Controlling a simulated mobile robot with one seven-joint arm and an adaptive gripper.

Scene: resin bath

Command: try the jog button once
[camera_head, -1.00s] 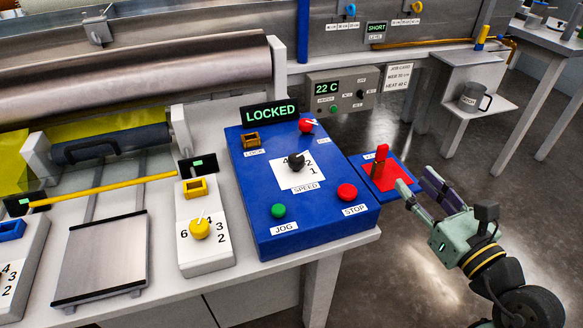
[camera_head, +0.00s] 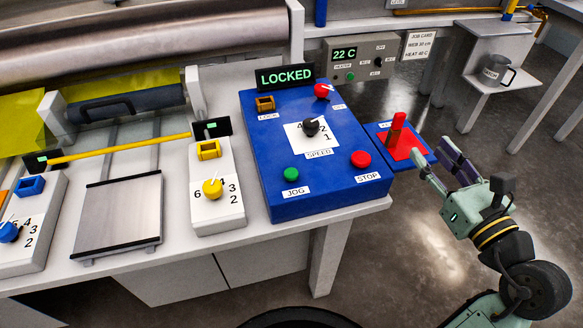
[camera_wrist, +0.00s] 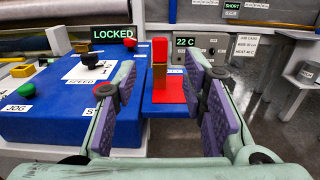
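The green jog button (camera_head: 291,174) sits at the front left of the blue control panel (camera_head: 330,195), above the JOG label (camera_head: 295,191). The panel's display (camera_head: 285,77) reads LOCKED. A red stop button (camera_head: 361,159) is at the panel's front right, and a black speed knob (camera_head: 311,127) is in the middle. My gripper (camera_head: 443,168) is right of the panel, apart from the jog button.
A red upright lever (camera_head: 397,128) on a red and blue plate stands between the panel and my gripper. A grey heater box (camera_head: 362,62) reads 22 C. A yellow-knob unit (camera_head: 216,200) stands left of the panel.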

